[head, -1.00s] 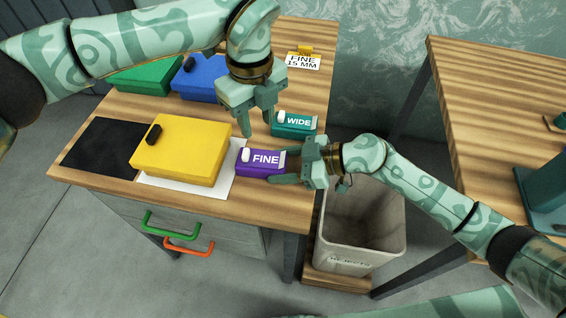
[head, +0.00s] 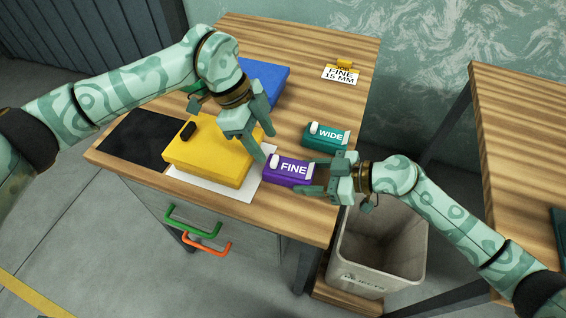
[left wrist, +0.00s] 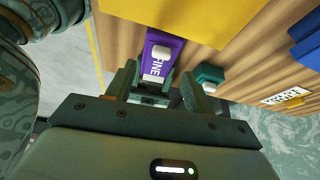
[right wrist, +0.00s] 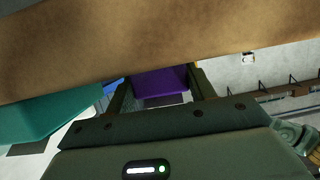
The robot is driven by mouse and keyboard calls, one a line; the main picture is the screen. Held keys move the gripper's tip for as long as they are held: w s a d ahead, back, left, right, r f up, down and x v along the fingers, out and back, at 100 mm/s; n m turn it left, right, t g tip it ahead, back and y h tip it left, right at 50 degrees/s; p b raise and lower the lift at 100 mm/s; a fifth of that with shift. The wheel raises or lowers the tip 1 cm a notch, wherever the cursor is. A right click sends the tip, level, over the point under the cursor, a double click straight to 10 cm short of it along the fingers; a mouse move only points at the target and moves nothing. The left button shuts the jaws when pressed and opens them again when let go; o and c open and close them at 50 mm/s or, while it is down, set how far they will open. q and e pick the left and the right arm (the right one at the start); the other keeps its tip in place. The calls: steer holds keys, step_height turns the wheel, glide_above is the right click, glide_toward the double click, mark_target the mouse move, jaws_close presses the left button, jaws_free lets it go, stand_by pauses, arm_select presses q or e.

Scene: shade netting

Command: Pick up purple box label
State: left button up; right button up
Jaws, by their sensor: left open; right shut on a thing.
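The purple box (head: 286,170) carries a white label reading FINE and has a white knob on top. It is at the right side of the wooden table, right of the yellow box (head: 205,155). My right gripper (head: 316,178) is shut on its right end. I cannot tell whether the box still touches the table. The purple box also shows in the left wrist view (left wrist: 158,58) and between the fingers in the right wrist view (right wrist: 160,82). My left gripper (head: 263,143) is open and empty above the yellow box's right edge, left of the purple box.
A teal WIDE box (head: 325,137) stands just behind the purple box. A FINE 15 MM card (head: 340,75), blue box (head: 265,80), black mat (head: 143,138) and white sheet (head: 238,190) are on the table (head: 300,50). A rejects bin (head: 385,240) stands below the right edge.

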mark_target(275, 159)
arm_select(q)
steer(key=x, duration=0.5)
steer(key=shift+w+f, duration=0.1)
steer(key=shift+f, duration=0.2)
steer(key=c, duration=0.7)
steer(key=shift+c, duration=0.3)
step_height(275, 159, up, 10)
arm_select(e)
steer(key=o, duration=1.3)
steer(key=shift+o, duration=0.2)
